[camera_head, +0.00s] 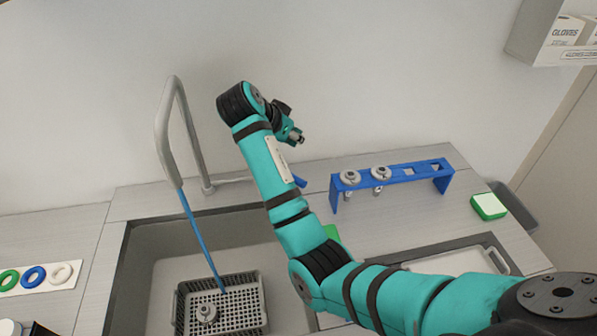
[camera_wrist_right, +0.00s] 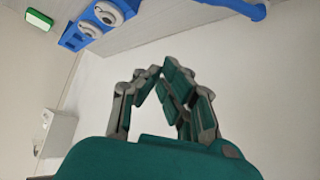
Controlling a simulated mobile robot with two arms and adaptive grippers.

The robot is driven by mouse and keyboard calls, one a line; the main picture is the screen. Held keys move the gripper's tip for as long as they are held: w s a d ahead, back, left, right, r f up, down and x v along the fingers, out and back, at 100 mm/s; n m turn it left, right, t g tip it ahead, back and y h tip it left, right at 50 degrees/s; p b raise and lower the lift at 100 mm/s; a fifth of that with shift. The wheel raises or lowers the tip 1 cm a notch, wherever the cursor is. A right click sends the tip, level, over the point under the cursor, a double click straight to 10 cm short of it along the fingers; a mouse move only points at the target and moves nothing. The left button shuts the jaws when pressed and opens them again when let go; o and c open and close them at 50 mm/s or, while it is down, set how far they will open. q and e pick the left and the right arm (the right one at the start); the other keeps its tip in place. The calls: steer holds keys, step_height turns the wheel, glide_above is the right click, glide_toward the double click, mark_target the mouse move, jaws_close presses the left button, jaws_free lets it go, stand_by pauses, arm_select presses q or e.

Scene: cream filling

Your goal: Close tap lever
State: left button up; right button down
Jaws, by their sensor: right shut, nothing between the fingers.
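The grey tap (camera_head: 167,125) rises behind the sink, and its spout arches to the left. A thin blue stream (camera_head: 200,238) runs from the spout end down into the basket. A blue piece, apparently the tap lever (camera_head: 300,182), shows partly behind my right arm. It also seems to show at the top edge of the right wrist view (camera_wrist_right: 238,7). My right gripper (camera_head: 296,135) is raised in front of the wall, above the lever and apart from it. In the right wrist view its fingertips (camera_wrist_right: 158,73) are together and empty. My left gripper is not in view.
A dark basket (camera_head: 262,310) holding a grey metal part (camera_head: 206,313) stands in the sink (camera_head: 140,240). Right of the tap are a blue rack (camera_head: 415,176) with metal parts and a green-and-white block (camera_head: 489,206). Coloured rings (camera_head: 34,277) lie at left.

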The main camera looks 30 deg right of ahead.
arm_select(q)
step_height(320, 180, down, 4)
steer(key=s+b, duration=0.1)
steer(key=b, duration=0.2)
arm_select(e)
steer(key=f, duration=0.4)
steer(key=shift+w+f, duration=0.2)
steer(key=shift+f, duration=0.05)
steer(key=shift+d+f, duration=0.1)
steer(key=shift+x, duration=0.8)
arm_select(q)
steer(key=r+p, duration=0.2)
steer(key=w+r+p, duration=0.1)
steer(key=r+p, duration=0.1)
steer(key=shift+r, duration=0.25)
arm_select(e)
step_height(320, 180, down, 7)
steer(key=d, duration=0.1)
steer(key=shift+w+d, duration=0.2)
steer(key=shift+w, duration=0.1)
steer(key=shift+d, duration=0.1)
